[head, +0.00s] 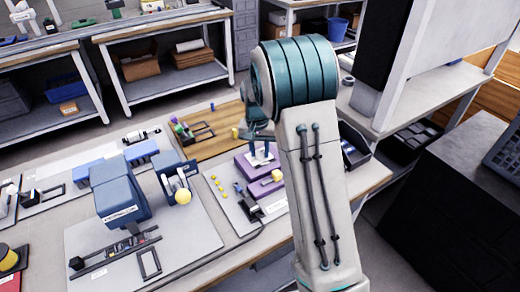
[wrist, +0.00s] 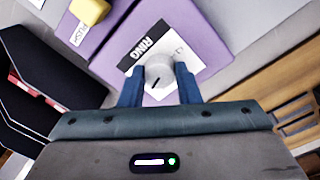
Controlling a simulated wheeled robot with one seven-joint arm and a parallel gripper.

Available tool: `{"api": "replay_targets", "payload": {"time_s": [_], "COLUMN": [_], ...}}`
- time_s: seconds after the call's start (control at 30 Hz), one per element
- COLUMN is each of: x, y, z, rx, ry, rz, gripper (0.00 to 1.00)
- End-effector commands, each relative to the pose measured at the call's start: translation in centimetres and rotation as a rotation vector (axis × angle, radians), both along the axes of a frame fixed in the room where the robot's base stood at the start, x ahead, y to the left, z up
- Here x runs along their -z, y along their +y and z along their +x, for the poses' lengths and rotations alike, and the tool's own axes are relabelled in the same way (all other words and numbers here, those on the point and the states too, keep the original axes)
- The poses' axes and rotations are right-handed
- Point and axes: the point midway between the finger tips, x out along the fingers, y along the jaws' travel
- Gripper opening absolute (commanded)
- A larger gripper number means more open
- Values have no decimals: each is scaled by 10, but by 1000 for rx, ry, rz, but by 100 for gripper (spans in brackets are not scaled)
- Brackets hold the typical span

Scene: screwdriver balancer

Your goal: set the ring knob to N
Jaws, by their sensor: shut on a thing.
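The ring knob (wrist: 160,72) is a round, pale grey knob with a dark pointer line. It sits on a black and white plate marked RING (wrist: 140,48) on a purple box (wrist: 205,25). My gripper (wrist: 159,80) has its two blue fingers on either side of the knob and is shut on it. In the wrist view the pointer line slants to the lower left. A faint letter shows on the white part of the plate; I cannot read it surely. In the head view my gripper (head: 262,150) is over the purple box (head: 243,167), and the knob is hidden.
A yellow button (wrist: 90,10) stands beside the knob on purple housing; it also shows in the head view (head: 277,175). A black tray (head: 352,145) is to the right. A blue machine (head: 120,192) stands to the left. A wooden board (head: 215,140) lies behind.

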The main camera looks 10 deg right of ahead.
Motion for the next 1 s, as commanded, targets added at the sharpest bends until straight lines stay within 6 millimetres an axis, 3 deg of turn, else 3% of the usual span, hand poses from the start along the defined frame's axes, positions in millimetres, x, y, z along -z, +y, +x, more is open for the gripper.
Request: {"api": "replay_targets", "payload": {"time_s": [0.4,1.0], "x": [-2,-2], "y": [0,0], "z": [2,2], "rx": [246,305], "ry": [-6,-7], "rz": [1,1], "gripper": [7,7]}}
